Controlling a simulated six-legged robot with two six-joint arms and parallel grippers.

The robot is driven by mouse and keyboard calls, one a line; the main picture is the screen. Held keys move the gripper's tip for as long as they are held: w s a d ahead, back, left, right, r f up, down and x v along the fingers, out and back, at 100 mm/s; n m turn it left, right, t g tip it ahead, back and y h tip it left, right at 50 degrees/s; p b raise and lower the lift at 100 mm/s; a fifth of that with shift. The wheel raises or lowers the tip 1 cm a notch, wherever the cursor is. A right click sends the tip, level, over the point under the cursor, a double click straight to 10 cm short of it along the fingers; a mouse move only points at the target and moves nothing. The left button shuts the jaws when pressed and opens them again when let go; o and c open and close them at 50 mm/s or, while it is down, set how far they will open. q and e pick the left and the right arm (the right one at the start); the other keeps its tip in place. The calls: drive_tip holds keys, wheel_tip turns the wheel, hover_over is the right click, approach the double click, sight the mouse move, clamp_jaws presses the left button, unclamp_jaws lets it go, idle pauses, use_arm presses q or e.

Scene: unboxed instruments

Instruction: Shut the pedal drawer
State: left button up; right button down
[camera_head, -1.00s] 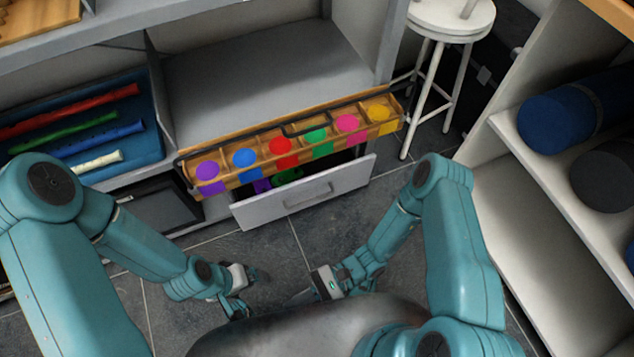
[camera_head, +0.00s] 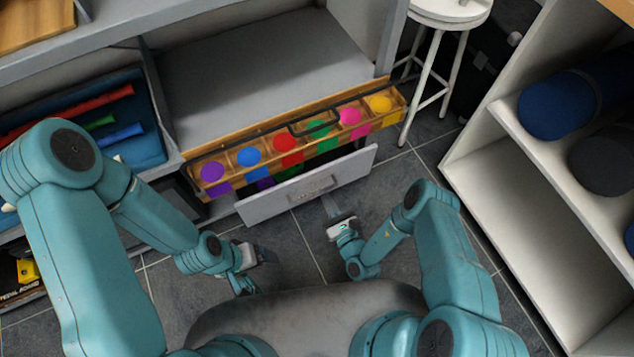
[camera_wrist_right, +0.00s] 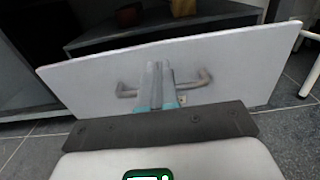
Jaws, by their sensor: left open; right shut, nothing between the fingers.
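The pedal drawer (camera_head: 350,172) stands pulled out below the shelf, with its pale grey front facing me and a bar handle on it. Its front fills much of the right wrist view (camera_wrist_right: 235,65), where the handle (camera_wrist_right: 192,82) shows behind my fingers. My right gripper (camera_head: 333,205) is shut and empty, its fingers pointing at the drawer front by the handle. In the right wrist view the fingertips (camera_wrist_right: 157,68) overlap the handle; I cannot tell whether they touch. My left gripper (camera_head: 262,268) is open and empty, low and left of the drawer.
A wooden tray (camera_head: 262,176) with several coloured discs sits above the drawer, hiding most of its inside. A white stool (camera_head: 445,12) stands at the back right. A white shelf (camera_head: 500,170) with dark rolls stands right. Tiled floor in front is clear.

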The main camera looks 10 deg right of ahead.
sight(313, 174)
drive_tip(key=b+x, duration=0.1)
drive_tip(key=x, duration=0.5)
drive_tip(key=shift+b, duration=0.3)
drive_tip(key=shift+w+a, duration=0.2)
drive_tip(key=shift+w, duration=0.3)
drive_tip(key=shift+w, duration=0.15)
